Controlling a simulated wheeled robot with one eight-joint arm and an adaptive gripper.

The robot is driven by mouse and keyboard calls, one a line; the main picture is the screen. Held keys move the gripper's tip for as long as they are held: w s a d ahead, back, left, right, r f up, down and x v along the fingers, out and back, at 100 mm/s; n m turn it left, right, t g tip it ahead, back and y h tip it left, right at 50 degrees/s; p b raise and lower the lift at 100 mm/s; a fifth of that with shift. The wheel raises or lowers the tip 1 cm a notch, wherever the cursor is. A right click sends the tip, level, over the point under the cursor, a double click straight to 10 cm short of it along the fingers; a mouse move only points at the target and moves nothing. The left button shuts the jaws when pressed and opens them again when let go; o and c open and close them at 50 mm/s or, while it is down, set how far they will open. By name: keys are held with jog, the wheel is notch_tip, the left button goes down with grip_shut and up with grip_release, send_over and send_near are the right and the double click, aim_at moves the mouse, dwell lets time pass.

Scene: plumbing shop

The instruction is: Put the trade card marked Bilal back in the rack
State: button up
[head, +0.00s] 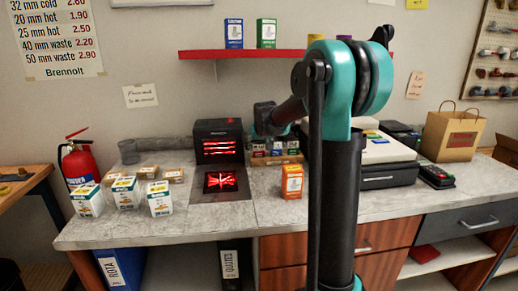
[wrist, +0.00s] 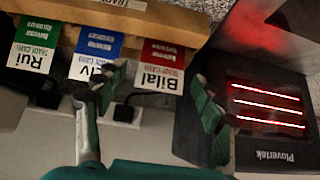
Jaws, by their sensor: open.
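The trade card marked Bilal (wrist: 162,68), with a red band and a white name area, is in the wrist view. It stands at the wooden rack (wrist: 120,22) in line with a blue-banded card (wrist: 95,55) and a green-banded card marked Rui (wrist: 36,42). Its far edge meets the rack, and I cannot tell how deep it sits. My gripper (wrist: 158,78) is open, one finger on each side of the Bilal card, with visible space on the right. The rack (head: 277,160) is partly hidden behind my arm in the head view.
The black Plovertek machine (wrist: 262,110) with glowing red bars stands close to my right finger. In the head view, an orange box (head: 292,182) stands in front of the rack, and several white boxes (head: 126,193) stand at the left. A black-and-white till (head: 388,165) is at the right.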

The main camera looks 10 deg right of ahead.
jog(key=v, duration=1.1)
